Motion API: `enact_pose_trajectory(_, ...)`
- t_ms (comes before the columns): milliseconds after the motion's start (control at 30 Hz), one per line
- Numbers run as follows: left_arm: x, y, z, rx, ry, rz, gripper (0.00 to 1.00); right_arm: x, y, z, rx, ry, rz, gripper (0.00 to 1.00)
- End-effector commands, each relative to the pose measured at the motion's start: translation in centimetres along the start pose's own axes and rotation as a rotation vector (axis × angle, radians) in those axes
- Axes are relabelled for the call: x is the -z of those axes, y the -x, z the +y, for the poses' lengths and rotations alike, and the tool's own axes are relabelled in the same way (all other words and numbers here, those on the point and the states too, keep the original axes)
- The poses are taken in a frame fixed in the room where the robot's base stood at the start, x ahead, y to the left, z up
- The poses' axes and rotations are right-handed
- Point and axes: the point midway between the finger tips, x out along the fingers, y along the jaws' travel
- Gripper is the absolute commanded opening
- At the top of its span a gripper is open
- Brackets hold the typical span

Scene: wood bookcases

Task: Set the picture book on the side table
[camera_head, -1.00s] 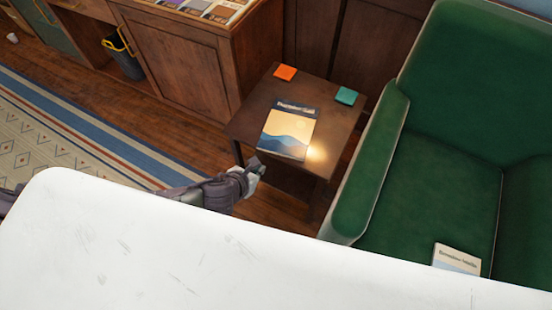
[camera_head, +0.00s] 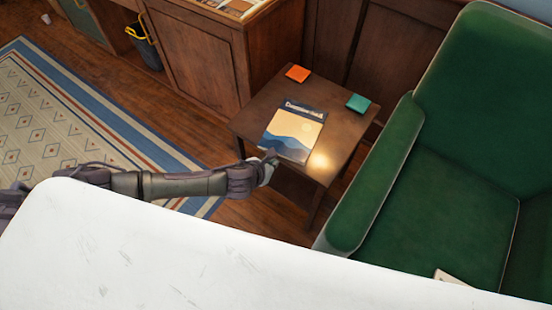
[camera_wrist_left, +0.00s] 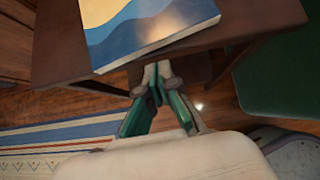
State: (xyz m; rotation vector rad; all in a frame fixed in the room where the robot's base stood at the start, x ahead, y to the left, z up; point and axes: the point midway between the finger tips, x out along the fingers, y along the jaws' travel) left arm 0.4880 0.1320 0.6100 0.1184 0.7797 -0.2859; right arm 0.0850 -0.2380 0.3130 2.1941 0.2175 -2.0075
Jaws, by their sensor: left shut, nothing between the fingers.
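The picture book (camera_head: 291,134) lies flat on the wooden side table (camera_head: 250,112), with a mountain scene on its cover. In the left wrist view, the book (camera_wrist_left: 145,25) reaches the near edge of the table (camera_wrist_left: 255,24). My left gripper (camera_head: 272,160) is at the table's near edge, just in front of the book. In the left wrist view, my left gripper (camera_wrist_left: 152,78) is shut and empty, its fingertips close to the book's near edge; I cannot tell if they touch. My right gripper is not in view.
An orange square (camera_head: 298,73) and a teal square (camera_head: 357,103) lie on the table's far part. A green armchair (camera_head: 430,195) stands right, with another book (camera_head: 449,277) partly visible on it. A wooden cabinet (camera_head: 205,60) stands behind. A white surface (camera_head: 200,260) fills the foreground.

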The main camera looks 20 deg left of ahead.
Motion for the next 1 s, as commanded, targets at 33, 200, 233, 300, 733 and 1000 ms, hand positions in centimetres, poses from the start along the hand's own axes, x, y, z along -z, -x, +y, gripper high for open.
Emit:
enact_pose_trajectory(33,-0.7,-0.5,0.0,-0.001,0.0,-0.003,0.0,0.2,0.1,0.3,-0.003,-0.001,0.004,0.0)
enact_pose_trajectory(200,-1.6,-1.4,0.0,0.0,0.0,-0.001,0.0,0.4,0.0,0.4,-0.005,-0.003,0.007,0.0)
enact_pose_trajectory(233,-1.7,-1.5,0.0,0.001,0.0,-0.001,0.0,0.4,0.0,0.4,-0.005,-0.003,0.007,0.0)
enact_pose_trajectory(300,-1.8,-1.6,0.0,0.0,0.0,0.0,0.0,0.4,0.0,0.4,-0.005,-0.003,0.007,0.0)
enact_pose_trajectory(733,-3.1,-2.7,0.0,-0.001,-0.001,-0.003,0.0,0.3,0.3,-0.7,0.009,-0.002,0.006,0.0)
enact_pose_trajectory(1000,-4.3,-4.2,0.0,0.0,-0.001,0.0,0.0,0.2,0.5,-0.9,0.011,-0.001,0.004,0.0)
